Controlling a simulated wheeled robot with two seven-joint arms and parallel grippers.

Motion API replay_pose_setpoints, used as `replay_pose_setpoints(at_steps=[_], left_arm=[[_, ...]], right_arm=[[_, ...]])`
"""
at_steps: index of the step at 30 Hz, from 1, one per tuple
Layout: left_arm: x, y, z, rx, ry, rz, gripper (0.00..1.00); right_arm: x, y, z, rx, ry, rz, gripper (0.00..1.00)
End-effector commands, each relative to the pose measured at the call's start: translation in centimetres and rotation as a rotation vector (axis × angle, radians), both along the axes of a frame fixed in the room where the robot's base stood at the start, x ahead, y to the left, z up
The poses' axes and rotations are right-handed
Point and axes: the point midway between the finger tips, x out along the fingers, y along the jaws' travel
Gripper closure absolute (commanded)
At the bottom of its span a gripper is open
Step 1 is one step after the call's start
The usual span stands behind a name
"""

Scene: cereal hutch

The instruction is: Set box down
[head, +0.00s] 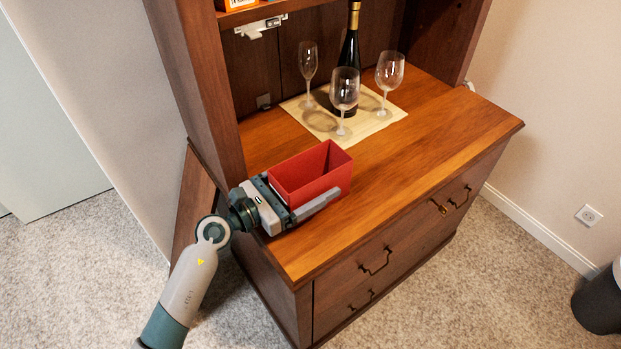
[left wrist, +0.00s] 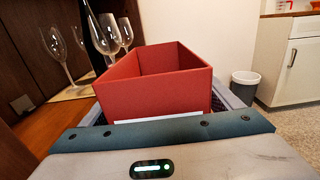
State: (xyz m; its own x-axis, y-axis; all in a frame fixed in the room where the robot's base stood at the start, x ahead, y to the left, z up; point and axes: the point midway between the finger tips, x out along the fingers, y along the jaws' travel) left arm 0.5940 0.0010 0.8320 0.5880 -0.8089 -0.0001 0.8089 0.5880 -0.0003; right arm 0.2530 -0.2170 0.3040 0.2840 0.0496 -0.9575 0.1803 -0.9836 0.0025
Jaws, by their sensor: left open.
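A red open-topped box (head: 318,175) stands upright on the left part of the wooden hutch counter (head: 424,150). My left gripper (head: 322,190) reaches in from the left, with its fingers along the sides of the box. The jaws are open, with the box between them. In the left wrist view the box (left wrist: 155,94) fills the middle, with a finger showing at its right side. The box looks empty inside, and its underside is hidden. My right gripper is in neither view.
Behind the box, three wine glasses (head: 344,93) and a dark bottle (head: 350,52) stand on a pale mat (head: 378,124). The right part of the counter is clear. The hutch's side panel (head: 205,80) rises close to my left gripper. A dark bin (head: 600,305) stands on the carpet.

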Motion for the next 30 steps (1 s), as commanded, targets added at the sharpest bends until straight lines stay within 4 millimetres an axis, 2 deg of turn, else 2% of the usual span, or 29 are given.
replay_pose_setpoints(at_steps=[4, 8, 15, 18, 24, 30], left_arm=[[0.0, 0.0, 0.4, 0.0, 0.0, 0.0, 0.15], [-0.7, 1.0, 0.1, 0.001, 0.001, 0.001, 0.15], [-2.9, 4.0, -0.1, 0.003, 0.001, 0.001, 0.15], [-4.0, 5.5, -0.1, 0.003, 0.001, 0.001, 0.15], [-5.9, 8.1, -0.1, 0.002, 0.001, 0.001, 0.15], [-6.9, 9.5, 0.1, 0.001, 0.001, 0.0, 0.15]], right_arm=[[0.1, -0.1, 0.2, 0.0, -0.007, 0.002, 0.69], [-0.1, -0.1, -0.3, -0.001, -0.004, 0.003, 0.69], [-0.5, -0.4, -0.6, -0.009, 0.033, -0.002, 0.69], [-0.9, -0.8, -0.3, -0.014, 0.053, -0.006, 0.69], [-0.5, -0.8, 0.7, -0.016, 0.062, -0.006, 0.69], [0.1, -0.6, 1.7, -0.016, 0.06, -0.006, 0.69]])
